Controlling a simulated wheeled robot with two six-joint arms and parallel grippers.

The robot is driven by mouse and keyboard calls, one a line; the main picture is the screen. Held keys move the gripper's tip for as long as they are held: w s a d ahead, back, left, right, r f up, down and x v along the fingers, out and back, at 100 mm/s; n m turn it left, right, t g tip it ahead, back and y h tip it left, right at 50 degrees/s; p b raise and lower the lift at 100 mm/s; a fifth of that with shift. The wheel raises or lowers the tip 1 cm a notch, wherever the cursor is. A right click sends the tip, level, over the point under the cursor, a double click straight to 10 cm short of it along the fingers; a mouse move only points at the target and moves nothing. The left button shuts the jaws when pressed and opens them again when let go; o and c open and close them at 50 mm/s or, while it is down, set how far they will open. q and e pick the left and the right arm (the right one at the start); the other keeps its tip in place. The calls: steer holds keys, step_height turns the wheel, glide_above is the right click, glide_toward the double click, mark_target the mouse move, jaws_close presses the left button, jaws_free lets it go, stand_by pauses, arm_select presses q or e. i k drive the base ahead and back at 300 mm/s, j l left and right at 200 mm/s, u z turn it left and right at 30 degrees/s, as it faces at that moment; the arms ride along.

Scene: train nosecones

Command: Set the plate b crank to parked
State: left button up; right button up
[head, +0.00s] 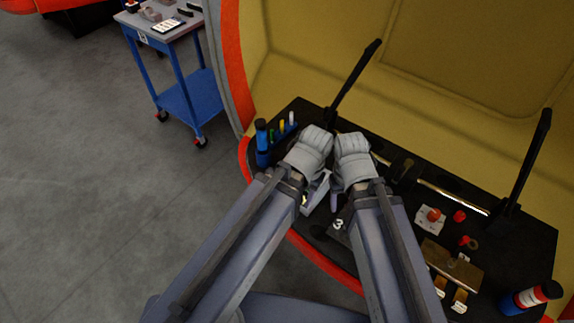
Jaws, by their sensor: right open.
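A black console (530,235) stands inside a yellow shell. On its right part lies a brass plate (438,254) with a small fitting on it. I cannot tell which part is the plate b crank, or read its position; no plate b lettering is legible. My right gripper (352,158) is above the middle of the console, left of the brass plate and apart from it. It is open, and I see nothing held in it. My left gripper (309,150) is close beside it on the left. Its fingers are not clear. The arms hide the console's front middle.
Two tall black levers (357,75) (527,163) rise from the console. Red knobs (434,215) sit right of centre. Blue holders with coloured sticks (280,137) stand at the left. A blue cart (190,98) stands on open grey floor.

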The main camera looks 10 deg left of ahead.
mark_target(408, 163)
steer(key=i+u, duration=0.15)
steer(key=j+z, duration=1)
steer(key=k+j+z, duration=0.15)
steer(key=z, duration=0.35)
steer(key=k+j, duration=0.05)
steer(key=j, duration=0.05)
